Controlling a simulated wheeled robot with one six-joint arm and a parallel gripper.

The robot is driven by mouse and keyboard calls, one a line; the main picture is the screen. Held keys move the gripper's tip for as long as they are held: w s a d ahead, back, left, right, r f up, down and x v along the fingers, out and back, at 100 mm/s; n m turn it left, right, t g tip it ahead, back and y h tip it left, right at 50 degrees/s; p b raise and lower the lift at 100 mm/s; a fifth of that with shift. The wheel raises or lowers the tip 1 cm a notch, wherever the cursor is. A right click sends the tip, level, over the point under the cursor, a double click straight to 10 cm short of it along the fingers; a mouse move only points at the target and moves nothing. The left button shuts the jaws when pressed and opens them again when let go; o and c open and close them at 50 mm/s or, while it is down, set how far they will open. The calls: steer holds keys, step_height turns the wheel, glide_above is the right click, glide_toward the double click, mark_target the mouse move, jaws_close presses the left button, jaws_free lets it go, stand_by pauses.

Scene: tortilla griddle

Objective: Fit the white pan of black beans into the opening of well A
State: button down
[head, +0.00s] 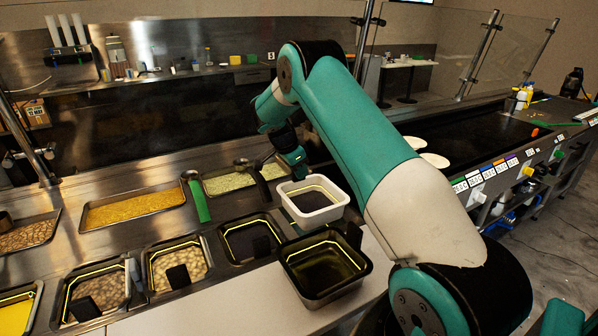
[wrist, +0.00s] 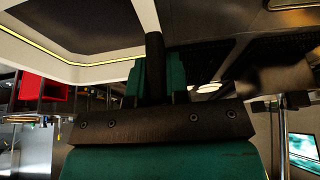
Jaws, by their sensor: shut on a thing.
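The white pan (head: 312,214) has a pale rim and dark contents, which I take to be the black beans. It is near the middle of the head view, apparently above the steel counter. My gripper (head: 299,176) is at its far edge. In the wrist view my gripper (wrist: 153,80) has its teal fingers shut on a dark upright tab beside the pan's pale wall (wrist: 110,70). No label for well A is readable, so I cannot tell which opening it is. A dark square opening or pan (head: 250,221) lies left of the white pan.
A black pan (head: 325,296) stands close in front of the white pan. Bean pans (head: 178,243) fill the front row at left. Yellow (head: 135,208) and green (head: 240,181) food trays lie behind, with a green-handled utensil (head: 200,202) between them.

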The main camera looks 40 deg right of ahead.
mark_target(299, 191)
steer(key=shift+f+b, duration=2.95)
steer(key=shift+f, duration=0.85)
steer(key=c, duration=1)
jaws_free()
steer(key=shift+c, duration=0.2)
steer(key=v, duration=1.7)
steer(key=shift+r, duration=0.25)
